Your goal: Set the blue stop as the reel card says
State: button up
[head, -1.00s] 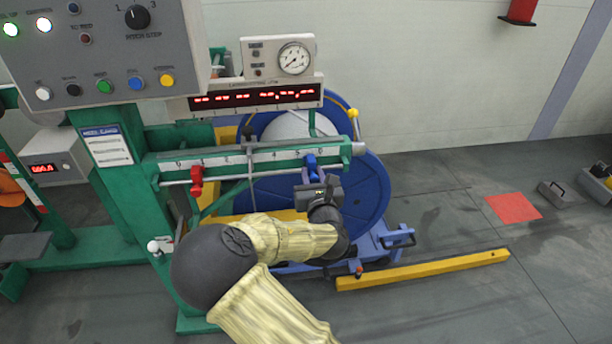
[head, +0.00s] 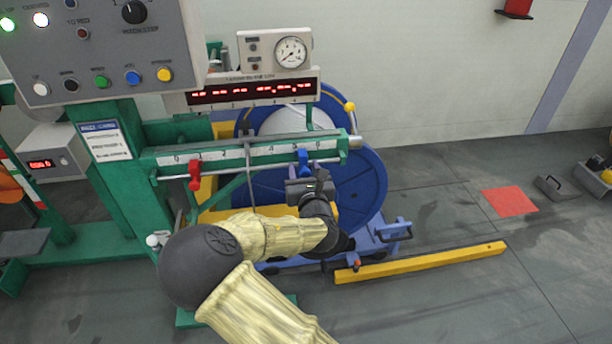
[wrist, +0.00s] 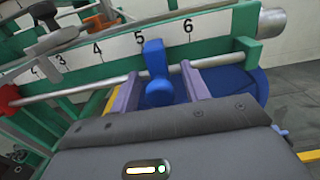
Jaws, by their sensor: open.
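The blue stop (head: 303,160) sits on the rod below the white numbered scale of the green rail. In the wrist view the blue stop (wrist: 157,62) stands a little right of the 5 mark, left of the 6. My gripper (head: 308,180) is open at the stop. Its two fingers (wrist: 160,76) lie on either side of the stop, with a gap visible on each side. A white printed card (head: 105,141) with a blue header is on the green post; its text is too small to read, and I cannot tell whether it is the reel card.
A red stop (head: 195,175) sits near the rail's left end. The blue reel (head: 368,185) stands behind the rail. The control panel (head: 100,50) overhangs at upper left. A yellow floor bar (head: 420,262) lies at right, with open floor beyond.

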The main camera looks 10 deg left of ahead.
jog(key=p+v, duration=1.2)
jog(key=v, duration=0.5)
jog(key=shift+p, duration=0.3)
jog(key=shift+s+d+f, duration=0.1)
jog(key=shift+s, duration=0.05)
dwell(0.4)
